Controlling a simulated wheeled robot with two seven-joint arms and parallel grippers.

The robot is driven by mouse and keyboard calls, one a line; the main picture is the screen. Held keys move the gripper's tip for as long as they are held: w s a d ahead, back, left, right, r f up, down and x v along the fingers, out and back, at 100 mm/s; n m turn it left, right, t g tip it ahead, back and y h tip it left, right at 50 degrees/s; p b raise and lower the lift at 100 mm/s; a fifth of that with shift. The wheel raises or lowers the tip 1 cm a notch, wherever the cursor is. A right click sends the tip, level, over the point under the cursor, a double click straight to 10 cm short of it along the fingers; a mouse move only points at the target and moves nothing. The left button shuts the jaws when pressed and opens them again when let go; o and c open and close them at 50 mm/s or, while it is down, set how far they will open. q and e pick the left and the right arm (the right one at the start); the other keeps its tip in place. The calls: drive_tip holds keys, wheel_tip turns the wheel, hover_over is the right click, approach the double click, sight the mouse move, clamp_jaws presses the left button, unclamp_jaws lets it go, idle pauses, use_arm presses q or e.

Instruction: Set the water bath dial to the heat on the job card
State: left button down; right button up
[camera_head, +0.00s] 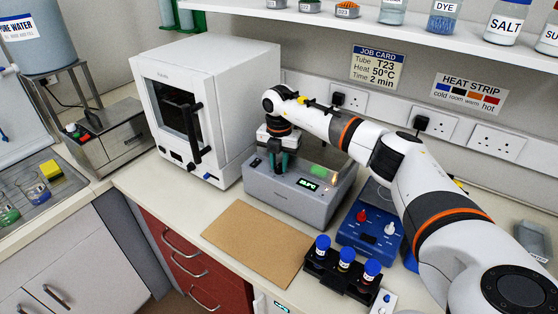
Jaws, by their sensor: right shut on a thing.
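The grey water bath (285,202) stands on the bench in the middle, beside the white oven. Its small green display (308,184) is lit, but the digits are too small to read surely. My right gripper (279,171) points down at the top of the bath, left of the display. It is shut on what seems to be the dial, which the fingers hide. The job card (377,68) on the back wall reads Tube T23, Heat 50°C, Time 2 min. My left gripper is not in view.
A white oven (230,117) stands close left of the bath. A blue device (368,232) with knobs is at the right, near my arm. A black rack (337,276) holds blue-capped tubes in front. A bare brown mat (254,243) lies before the bath.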

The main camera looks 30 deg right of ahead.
drive_tip(key=shift+w+r+m, duration=0.1)
drive_tip(key=shift+r+m, duration=0.05)
drive_tip(key=shift+m, duration=0.95)
drive_tip(key=o, duration=1)
